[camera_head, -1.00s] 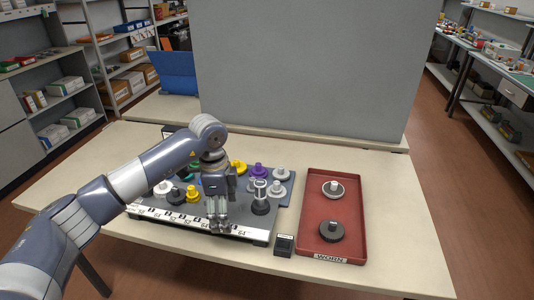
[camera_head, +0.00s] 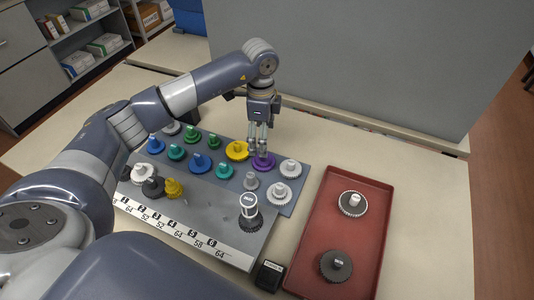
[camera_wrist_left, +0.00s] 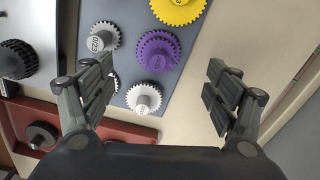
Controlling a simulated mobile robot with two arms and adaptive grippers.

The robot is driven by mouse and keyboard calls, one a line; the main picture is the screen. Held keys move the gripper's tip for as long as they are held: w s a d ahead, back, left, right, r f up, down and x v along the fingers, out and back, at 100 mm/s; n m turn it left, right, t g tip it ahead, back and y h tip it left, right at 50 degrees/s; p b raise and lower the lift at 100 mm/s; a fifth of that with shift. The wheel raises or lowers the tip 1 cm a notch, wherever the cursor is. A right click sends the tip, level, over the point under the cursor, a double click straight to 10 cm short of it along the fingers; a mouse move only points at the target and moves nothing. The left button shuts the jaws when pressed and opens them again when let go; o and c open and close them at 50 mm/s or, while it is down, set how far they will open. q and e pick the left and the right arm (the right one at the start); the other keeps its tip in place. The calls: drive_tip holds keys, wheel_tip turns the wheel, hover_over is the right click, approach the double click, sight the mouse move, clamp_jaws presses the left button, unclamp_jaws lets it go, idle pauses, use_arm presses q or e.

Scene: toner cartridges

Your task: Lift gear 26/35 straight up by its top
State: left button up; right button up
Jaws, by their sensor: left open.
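My left gripper (camera_head: 257,150) is open and empty, pointing down just above or behind the purple gear (camera_head: 263,161). In the wrist view its spread fingers (camera_wrist_left: 160,78) frame the purple gear (camera_wrist_left: 158,52), a labelled grey gear (camera_wrist_left: 103,36) and a white gear (camera_wrist_left: 143,97). A yellow gear (camera_wrist_left: 178,10) is at the top edge. In the head view the yellow gear (camera_head: 237,151) is left of the purple one, the grey gear (camera_head: 251,181) is nearer, and white gears (camera_head: 290,168) and (camera_head: 278,190) stand to the right. I cannot read which label says 26/35.
More gears stand left on the blue-grey mat (camera_head: 311,158). A grey numbered rack (camera_head: 215,206) in front holds a dark gear with a white top (camera_head: 249,205). A red tray (camera_head: 319,203) at right holds two gears. A small black block (camera_head: 269,276) sits between rack and tray.

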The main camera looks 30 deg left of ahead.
sight(264, 160)
use_arm(q)
wheel_tip(264, 160, down, 2)
drive_tip(key=shift+s+f, duration=0.15)
drive_tip(key=shift+f, duration=0.35)
drive_tip(key=f, duration=0.1)
drive_tip(key=f+p, duration=0.2)
drive_tip(key=f, duration=0.1)
drive_tip(key=shift+d+f, duration=0.1)
drive_tip(key=shift+d, duration=0.25)
drive_tip(key=shift+f, duration=0.6)
use_arm(e)
wheel_tip(264, 160, up, 2)
drive_tip(key=shift+w+r, duration=0.1)
drive_tip(key=shift+r, duration=0.05)
use_arm(q)
drive_tip(key=c, duration=1.5)
use_arm(e)
drive_tip(key=shift+s+a, duration=0.1)
drive_tip(key=shift+s, duration=0.25)
